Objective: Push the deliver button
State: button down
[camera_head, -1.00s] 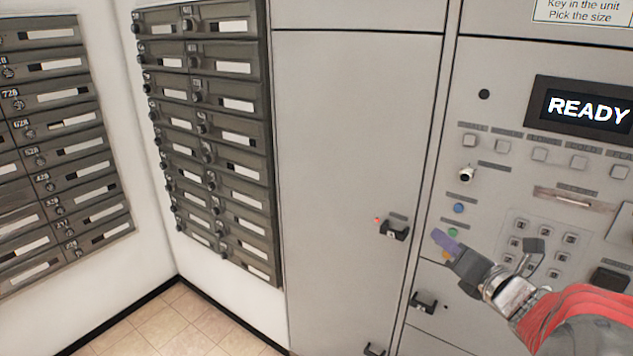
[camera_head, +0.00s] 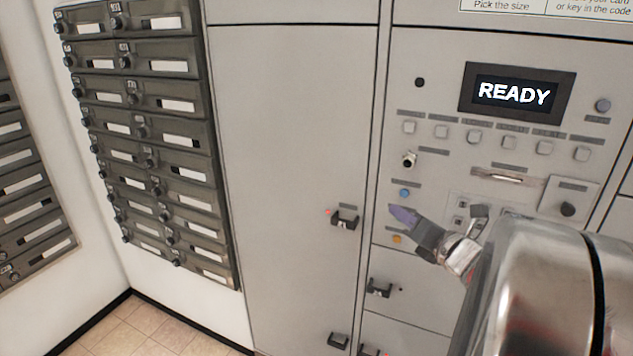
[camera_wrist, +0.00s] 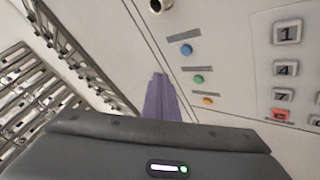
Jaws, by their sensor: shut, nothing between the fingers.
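A column of small coloured buttons sits on the grey panel. The blue button (camera_head: 404,193) is on top and the orange button (camera_head: 397,239) is lowest. The green button (camera_wrist: 199,79) shows between them in the wrist view but is hidden behind my gripper in the head view. The labels are too small to read, so I cannot tell which is the deliver button. My gripper (camera_head: 405,215) is shut and empty, its purple fingertips in front of the panel between blue and orange. In the wrist view, the fingertips (camera_wrist: 159,85) appear left of the buttons, apparently not touching them.
A display (camera_head: 515,94) reads READY above a row of square buttons (camera_head: 477,137). A keypad (camera_wrist: 287,68) lies right of the coloured buttons. Black latches (camera_head: 344,219) stick out from the locker doors. Mailboxes (camera_head: 150,130) line the left wall. Floor shows at lower left.

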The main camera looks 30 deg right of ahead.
jog(key=shift+w+d, duration=0.75)
jog(key=shift+d, duration=0.2)
jog(key=shift+w+d, duration=0.75)
jog(key=shift+d, duration=0.2)
jog(key=shift+d, duration=0.1)
dwell(0.7)
jog(key=shift+w+d, duration=0.2)
jog(key=shift+w, duration=0.1)
jog(key=shift+w+d, duration=0.2)
jog(key=shift+d, duration=0.1)
dwell(0.9)
dwell(0.4)
jog(key=shift+s+a, duration=0.5)
jog(key=shift+a, duration=0.1)
jog(key=s+a, duration=0.1)
jog(key=a, duration=0.1)
jog(key=s+a, duration=0.2)
dwell(0.6)
